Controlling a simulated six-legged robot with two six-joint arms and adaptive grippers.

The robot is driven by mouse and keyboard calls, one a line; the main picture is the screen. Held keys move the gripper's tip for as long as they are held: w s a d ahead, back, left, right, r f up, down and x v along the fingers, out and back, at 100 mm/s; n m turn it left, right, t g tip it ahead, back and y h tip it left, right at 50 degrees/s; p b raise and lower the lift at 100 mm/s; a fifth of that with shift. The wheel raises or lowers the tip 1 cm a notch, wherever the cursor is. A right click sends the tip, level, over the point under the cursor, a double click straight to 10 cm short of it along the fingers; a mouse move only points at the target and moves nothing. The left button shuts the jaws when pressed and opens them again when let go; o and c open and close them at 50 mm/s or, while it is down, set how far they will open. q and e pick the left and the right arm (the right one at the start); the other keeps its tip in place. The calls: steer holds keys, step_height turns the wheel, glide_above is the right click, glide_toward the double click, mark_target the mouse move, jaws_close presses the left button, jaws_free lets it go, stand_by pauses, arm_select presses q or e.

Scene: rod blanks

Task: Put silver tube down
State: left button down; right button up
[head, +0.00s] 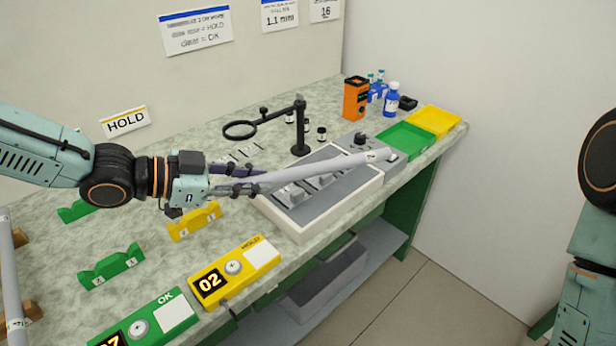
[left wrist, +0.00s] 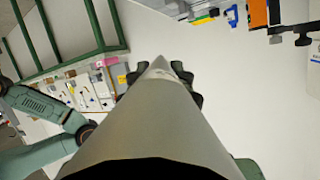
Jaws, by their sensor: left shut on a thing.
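My left gripper (head: 243,182) is shut on a silver tube (head: 330,168), which it holds above the bench, sticking out to the right over the grey tool tray. The tube (left wrist: 155,115) fills the middle of the left wrist view, with dark finger pads on both sides of its far part. A yellow notched rest (head: 193,222) stands just below the gripper, and a green notched rest (head: 112,266) stands nearer; another green one (head: 75,211) is partly hidden behind my arm. Only part of my right arm shows at the right edge; its gripper is out of sight.
Another silver tube (head: 10,270) lies on wooden supports at the far left. A yellow counter box (head: 236,272) and a green one (head: 148,318) line the front edge. The tool tray (head: 310,229), black magnifier stand (head: 301,130), green bin (head: 407,139) and yellow bin (head: 434,120) are farther right.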

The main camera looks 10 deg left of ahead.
arm_select(q)
steer(key=shift+s+d+f, duration=0.15)
steer(key=shift+d, duration=0.15)
steer(key=f+b, duration=0.1)
steer(key=f, duration=0.1)
steer(key=f+b, duration=0.1)
steer(key=f, duration=0.1)
steer(key=f+b, duration=0.2)
steer(key=shift+a, duration=0.25)
steer(key=shift+s+d+f+b, duration=0.15)
steer(key=shift+d+f+b, duration=0.15)
steer(key=shift+f, duration=0.1)
steer(key=shift+s+f+b, duration=0.2)
steer(key=shift+f+b, duration=0.5)
steer(key=shift+f, duration=0.35)
steer(key=shift+w+a+f, duration=0.15)
steer(key=shift+f, duration=0.15)
steer(key=shift+w, duration=0.2)
steer(key=shift+s+f, duration=0.1)
steer(key=shift+s, duration=0.15)
steer(key=c, duration=1.4)
jaws_free()
steer(key=shift+w+f, duration=0.1)
steer(key=shift+w, duration=0.05)
steer(key=shift+o, duration=1.2)
